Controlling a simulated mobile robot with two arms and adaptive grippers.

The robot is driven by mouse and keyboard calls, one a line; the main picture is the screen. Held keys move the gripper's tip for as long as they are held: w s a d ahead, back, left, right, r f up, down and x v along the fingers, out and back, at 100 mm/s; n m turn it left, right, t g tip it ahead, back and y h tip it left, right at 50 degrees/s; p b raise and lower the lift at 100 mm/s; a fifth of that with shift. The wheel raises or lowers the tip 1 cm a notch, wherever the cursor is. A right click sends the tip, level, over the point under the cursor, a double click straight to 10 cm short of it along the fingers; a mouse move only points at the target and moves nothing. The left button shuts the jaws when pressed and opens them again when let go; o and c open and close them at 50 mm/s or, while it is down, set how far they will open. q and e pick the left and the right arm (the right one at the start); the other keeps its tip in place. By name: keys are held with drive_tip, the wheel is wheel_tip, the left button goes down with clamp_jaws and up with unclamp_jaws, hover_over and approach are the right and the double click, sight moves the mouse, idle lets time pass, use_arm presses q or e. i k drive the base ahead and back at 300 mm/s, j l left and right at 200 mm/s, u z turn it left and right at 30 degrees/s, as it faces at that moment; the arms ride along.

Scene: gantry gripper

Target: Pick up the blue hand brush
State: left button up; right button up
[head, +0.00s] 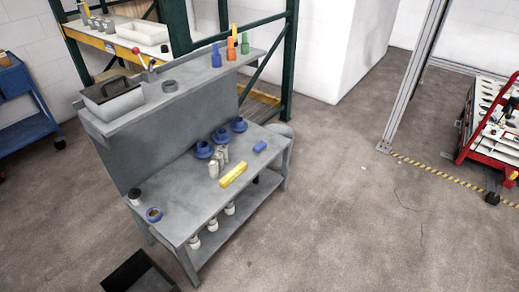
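A small blue block-shaped object (260,146), which may be the hand brush, lies at the right end of the grey workbench top (190,205). It is too small to make out bristles. A yellow bar-shaped object (233,175) lies to its left and nearer the front edge. Neither of my grippers shows in the head view.
Blue ring-shaped parts (203,150) and pale bottles (213,169) stand left of the blue object. The upper shelf (190,88) holds a grey box (112,96) and colored bottles (231,48). A black bin (140,275) sits on the floor. Floor right of the bench is clear.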

sight(261, 147)
drive_tip(key=u, duration=0.5)
drive_tip(key=i+l+u, duration=0.5)
drive_tip(key=l+u, duration=0.3)
drive_tip(key=l, duration=0.15)
drive_tip(key=i+l+u, duration=0.25)
drive_tip(key=l, duration=0.15)
drive_tip(key=k, duration=0.05)
